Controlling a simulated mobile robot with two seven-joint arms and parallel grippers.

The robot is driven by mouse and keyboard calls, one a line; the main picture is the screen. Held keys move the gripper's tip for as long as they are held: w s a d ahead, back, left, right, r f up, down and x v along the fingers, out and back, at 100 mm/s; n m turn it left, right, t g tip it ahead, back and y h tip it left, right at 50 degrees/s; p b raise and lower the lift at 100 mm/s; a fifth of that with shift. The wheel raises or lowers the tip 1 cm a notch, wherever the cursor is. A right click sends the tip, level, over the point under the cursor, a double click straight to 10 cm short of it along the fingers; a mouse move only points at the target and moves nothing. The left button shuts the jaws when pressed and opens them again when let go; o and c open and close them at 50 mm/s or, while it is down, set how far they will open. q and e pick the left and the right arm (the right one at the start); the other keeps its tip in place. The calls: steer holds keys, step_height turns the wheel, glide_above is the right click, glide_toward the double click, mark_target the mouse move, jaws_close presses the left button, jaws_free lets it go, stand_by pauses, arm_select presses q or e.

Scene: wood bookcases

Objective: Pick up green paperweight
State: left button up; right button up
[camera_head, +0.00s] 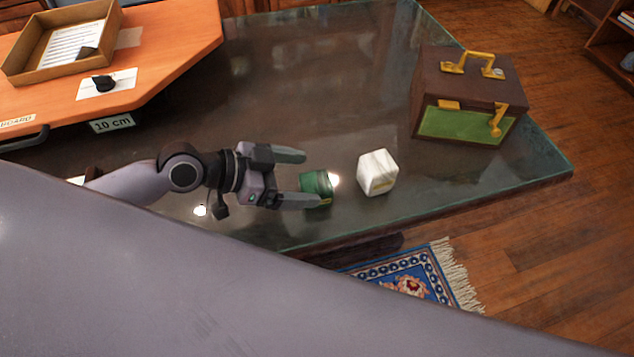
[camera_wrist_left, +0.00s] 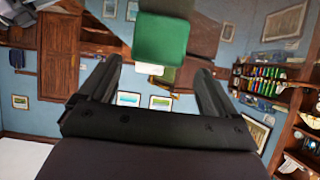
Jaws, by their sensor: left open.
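The green paperweight (camera_head: 316,186) is a small, dark green block on the dark glass-topped table, near its front edge. My left gripper (camera_head: 306,178) is open and comes in from the left. Its two fingers point at the paperweight, which sits at the fingertips, partly covered by the nearer finger. In the left wrist view the paperweight (camera_wrist_left: 160,40) shows as a green face lined up with the gap between the open fingers (camera_wrist_left: 160,68). I cannot tell whether either finger touches it. My right gripper is not in view.
A white block (camera_head: 378,173) stands just right of the paperweight. A brown case (camera_head: 468,92) with yellow fittings stands at the table's right. An orange board (camera_head: 165,45) with a tray (camera_head: 62,62) is at the upper left. The table's middle (camera_head: 320,85) is clear.

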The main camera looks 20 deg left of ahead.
mark_target(317, 181)
arm_select(q)
steer(key=shift+s+p+x, duration=0.15)
steer(key=shift+p+x, duration=0.1)
steer(key=shift+x, duration=1.15)
steer(key=shift+s+p+x, duration=0.1)
steer(key=shift+p+x, duration=0.15)
steer(key=shift+x, duration=1.15)
steer(key=shift+d, duration=0.1)
steer(key=c, duration=1.5)
steer(key=shift+o, duration=0.2)
steer(key=shift+r, duration=0.1)
